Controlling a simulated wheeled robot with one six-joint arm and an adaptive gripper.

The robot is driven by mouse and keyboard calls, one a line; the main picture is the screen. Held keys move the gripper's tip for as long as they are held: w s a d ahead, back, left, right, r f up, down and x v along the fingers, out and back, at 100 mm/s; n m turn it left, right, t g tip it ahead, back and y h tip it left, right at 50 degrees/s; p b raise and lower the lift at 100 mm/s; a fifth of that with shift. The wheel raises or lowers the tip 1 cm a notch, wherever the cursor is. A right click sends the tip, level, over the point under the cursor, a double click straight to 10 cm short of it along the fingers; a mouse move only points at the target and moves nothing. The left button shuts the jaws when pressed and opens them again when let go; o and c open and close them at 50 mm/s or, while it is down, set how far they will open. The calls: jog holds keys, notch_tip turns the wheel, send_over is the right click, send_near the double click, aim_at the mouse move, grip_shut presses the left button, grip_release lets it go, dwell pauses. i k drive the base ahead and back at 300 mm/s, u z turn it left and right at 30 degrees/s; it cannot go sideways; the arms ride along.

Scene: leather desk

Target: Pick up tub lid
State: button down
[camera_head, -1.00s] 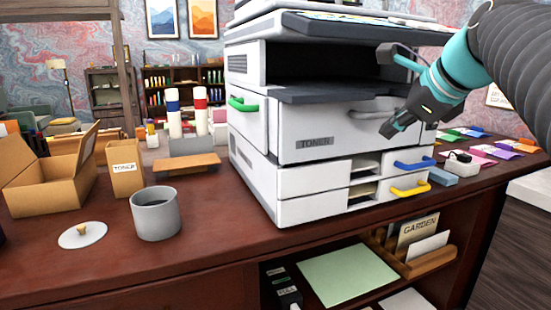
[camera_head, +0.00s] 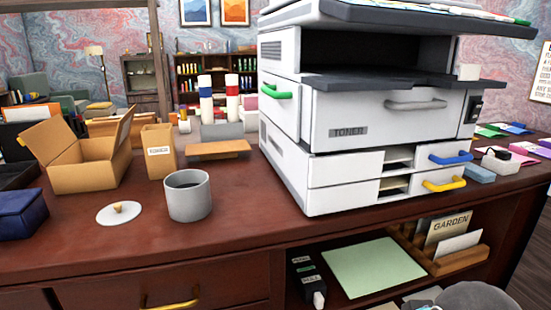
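The tub lid (camera_head: 108,216) is a flat white disc with a small tan knob on top. It lies on the dark red-brown desk (camera_head: 130,248) at the left, beside a grey open tub (camera_head: 190,200). The lid and the tub are apart. The tub stands upright and its inside looks dark. My gripper is out of view now, so its opening does not show.
An open cardboard box (camera_head: 85,165) and a tall brown toner carton (camera_head: 159,152) stand behind the lid. A dark blue box (camera_head: 22,213) sits at the left. A large printer (camera_head: 390,115) fills the right side. The desk in front of the lid is clear.

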aim_at(119, 214)
jog(key=u, duration=1.25)
